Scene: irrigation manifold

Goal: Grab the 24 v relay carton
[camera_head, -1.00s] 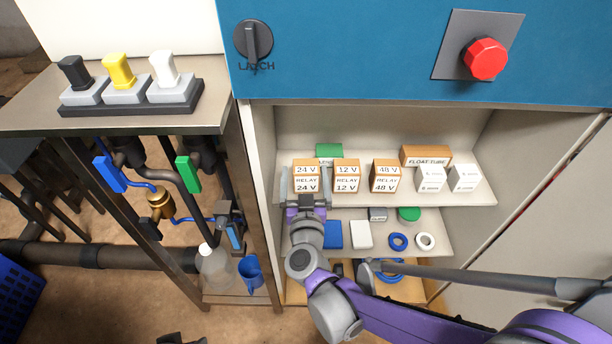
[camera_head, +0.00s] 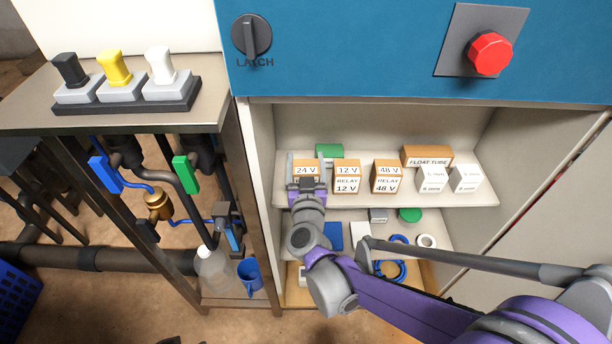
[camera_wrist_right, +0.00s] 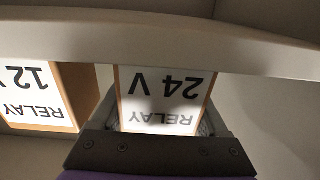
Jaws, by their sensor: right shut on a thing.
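The 24 V relay carton (camera_head: 306,169) is a small orange-brown box with a white label, on the upper shelf at the left end of the row of cartons. My right gripper (camera_head: 307,180) reaches in from below and is shut on it, hiding its lower label in the head view. In the right wrist view, the carton (camera_wrist_right: 165,95) sits between the two fingers with its "RELAY 24 V" label upside down. My left gripper is not in view.
The 12 V carton (camera_head: 346,177) stands close to the right of the held carton, with the 48 V carton (camera_head: 386,177) beyond it. A green box (camera_head: 329,150) lies behind. The blue panel (camera_head: 350,50) overhangs the open cabinet, and a lower shelf (camera_head: 440,241) holds small parts.

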